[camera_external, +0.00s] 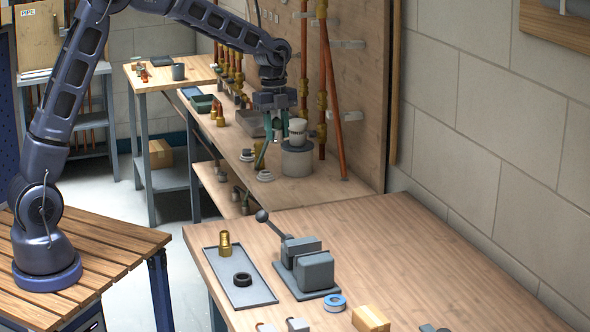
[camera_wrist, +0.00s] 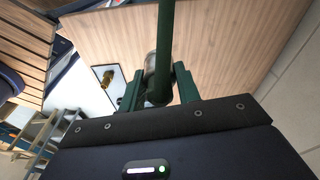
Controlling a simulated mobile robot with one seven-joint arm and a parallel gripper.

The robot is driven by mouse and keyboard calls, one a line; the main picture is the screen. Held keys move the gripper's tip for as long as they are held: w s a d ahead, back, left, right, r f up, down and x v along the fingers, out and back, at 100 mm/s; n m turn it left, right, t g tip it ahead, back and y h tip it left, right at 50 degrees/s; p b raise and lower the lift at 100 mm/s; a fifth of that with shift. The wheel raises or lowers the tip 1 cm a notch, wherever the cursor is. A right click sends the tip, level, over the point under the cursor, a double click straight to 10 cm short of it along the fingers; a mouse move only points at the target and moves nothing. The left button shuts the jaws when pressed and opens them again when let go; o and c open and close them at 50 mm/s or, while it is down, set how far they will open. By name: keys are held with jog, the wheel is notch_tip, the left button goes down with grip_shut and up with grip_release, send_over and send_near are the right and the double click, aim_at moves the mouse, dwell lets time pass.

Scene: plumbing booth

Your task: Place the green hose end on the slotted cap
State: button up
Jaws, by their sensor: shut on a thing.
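My gripper (camera_external: 276,130) is over the back bench, with its dark green fingers pointing down. In the wrist view my gripper (camera_wrist: 158,88) is shut on a green hose end (camera_wrist: 166,38), which runs up the picture between the fingers. A grey rounded piece shows partly behind the hose there. In the external view a slanting green piece (camera_external: 262,154) below the fingers looks like the hose. Just right of the gripper, a pale ribbed piece (camera_external: 297,130) stands on a grey cylinder (camera_external: 298,160). I cannot tell for sure which piece is the slotted cap.
Small pale flanged parts (camera_external: 265,175) lie on the bench below the gripper. Copper pipes (camera_external: 333,100) rise along the wooden panel behind. The near table holds a grey tray (camera_external: 262,293), a vise (camera_external: 308,268), blue tape (camera_external: 335,302) and a box (camera_external: 371,318).

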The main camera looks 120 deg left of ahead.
jog(key=a+r+n, duration=0.1)
jog(key=a+n, duration=0.4)
jog(key=a, duration=0.9)
jog(key=n+y, duration=0.2)
jog(key=n, duration=1.4)
send_over(299, 120)
jog(key=shift+f+g, duration=0.3)
jog(key=shift+f, duration=0.4)
jog(key=shift+s+f, duration=0.15)
jog(key=shift+f, duration=3.85)
jog(key=shift+f, duration=0.1)
jog(key=o, duration=1)
